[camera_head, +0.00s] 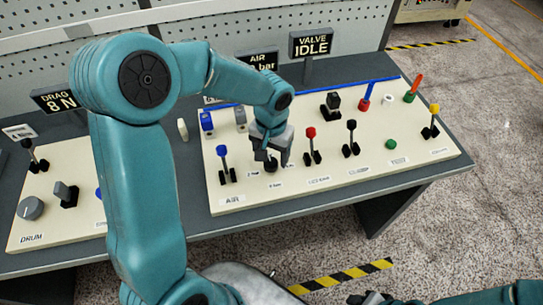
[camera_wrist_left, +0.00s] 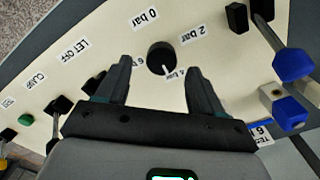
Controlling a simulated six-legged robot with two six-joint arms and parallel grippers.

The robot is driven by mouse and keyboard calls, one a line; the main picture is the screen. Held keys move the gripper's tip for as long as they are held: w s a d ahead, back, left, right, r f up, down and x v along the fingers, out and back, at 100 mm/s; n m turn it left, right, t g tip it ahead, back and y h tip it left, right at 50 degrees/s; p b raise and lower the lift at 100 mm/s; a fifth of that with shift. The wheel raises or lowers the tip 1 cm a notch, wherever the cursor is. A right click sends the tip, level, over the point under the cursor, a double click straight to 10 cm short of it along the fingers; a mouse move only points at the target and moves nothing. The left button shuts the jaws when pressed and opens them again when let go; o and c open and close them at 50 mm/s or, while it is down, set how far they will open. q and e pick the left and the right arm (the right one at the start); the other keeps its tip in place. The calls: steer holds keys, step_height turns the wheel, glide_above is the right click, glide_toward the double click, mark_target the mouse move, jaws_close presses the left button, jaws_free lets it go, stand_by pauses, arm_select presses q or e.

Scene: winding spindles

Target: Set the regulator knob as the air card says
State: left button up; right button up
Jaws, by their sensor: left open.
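The regulator knob (camera_wrist_left: 160,54) is a round black knob with a white pointer line, set in the cream panel. In the left wrist view it lies between and ahead of the open fingers of my left gripper (camera_wrist_left: 158,90), apart from both. Its pointer aims at the low side of the picture, near the partly readable "4 bar" label. "0 bar" and "2 bar" labels sit at its other sides. In the head view my left gripper (camera_head: 272,158) is over the knob (camera_head: 271,166). The air card (camera_head: 262,62) reads "AIR" and "bar"; my arm hides its number. My right gripper (camera_head: 372,298) shows dark at the bottom edge.
A blue-handled lever (camera_head: 224,164) stands left of the knob and a red-handled lever (camera_head: 310,144) right of it. More levers and buttons fill the panel (camera_head: 400,170).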

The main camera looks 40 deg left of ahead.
mark_target(271, 161)
arm_select(q)
steer(key=shift+w+a+f, duration=0.1)
steer(key=shift+w+f, duration=0.05)
steer(key=shift+f, duration=0.65)
steer(key=shift+w+a+f, duration=0.1)
steer(key=shift+f, duration=0.65)
steer(key=shift+s+d+r, duration=0.1)
steer(key=shift+s+r, duration=0.05)
steer(key=shift+s, duration=0.1)
steer(key=shift+w, duration=0.1)
steer(key=c, duration=1.1)
steer(key=shift+o, duration=0.2)
